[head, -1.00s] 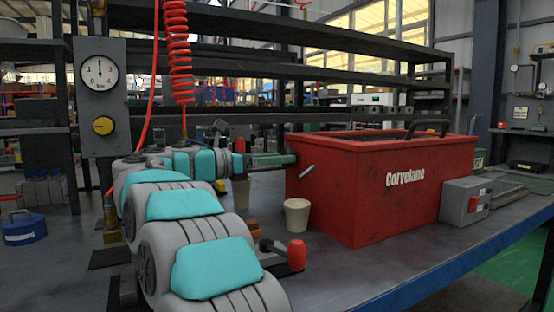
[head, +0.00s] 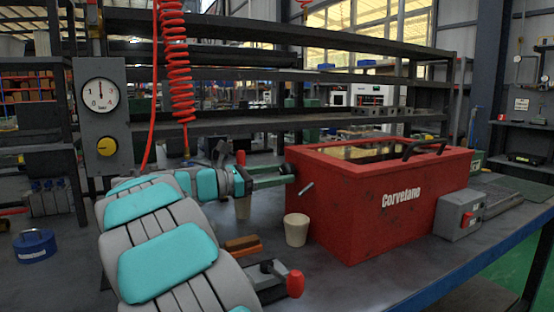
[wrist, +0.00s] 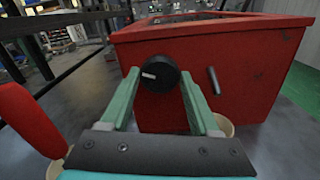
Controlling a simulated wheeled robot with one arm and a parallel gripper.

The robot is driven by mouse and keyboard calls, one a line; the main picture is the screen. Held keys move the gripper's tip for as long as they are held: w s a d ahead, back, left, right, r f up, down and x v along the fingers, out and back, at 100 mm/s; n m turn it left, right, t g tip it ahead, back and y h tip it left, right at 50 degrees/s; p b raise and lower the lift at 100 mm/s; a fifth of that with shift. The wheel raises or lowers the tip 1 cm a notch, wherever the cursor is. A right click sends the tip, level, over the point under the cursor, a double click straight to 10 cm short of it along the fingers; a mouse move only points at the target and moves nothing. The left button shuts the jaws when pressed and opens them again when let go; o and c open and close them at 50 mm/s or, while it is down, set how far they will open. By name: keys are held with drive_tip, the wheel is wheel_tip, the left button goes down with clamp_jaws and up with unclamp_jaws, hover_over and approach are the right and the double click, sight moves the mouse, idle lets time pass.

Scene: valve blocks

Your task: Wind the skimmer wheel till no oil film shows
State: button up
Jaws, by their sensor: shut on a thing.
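The skimmer wheel, a round black knob (wrist: 158,74) with a white mark, sits on the end wall of the red tank (head: 385,215). My gripper (wrist: 160,80) has its green fingers on either side of the knob and is shut on it. In the head view my gripper (head: 287,174) reaches the tank's left end, and the knob is hidden there. The white mark points left in the wrist view. Through the tank's open top, a yellowish sheen (head: 362,153) shows inside. I cannot tell from the picture how much of it is oil film or reflection.
A short metal lever (head: 306,188) juts from the tank near my gripper. A cream cup (head: 297,231) stands below it. A red-knobbed clamp (head: 294,284) lies in front. A grey switch box (head: 461,214) is at the right. A red coiled hose (head: 175,70) hangs behind my arm.

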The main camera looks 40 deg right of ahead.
drive_tip(key=shift+m, duration=1.2)
drive_tip(key=m+b, duration=0.1)
drive_tip(key=m, duration=0.1)
drive_tip(key=shift+s+f+m, duration=0.1)
drive_tip(key=shift+m, duration=0.3)
drive_tip(key=shift+m+b, duration=1.3)
drive_tip(key=shift+m, duration=0.8)
drive_tip(key=o, duration=1.3)
drive_tip(key=shift+o, duration=0.2)
drive_tip(key=shift+a, duration=0.1)
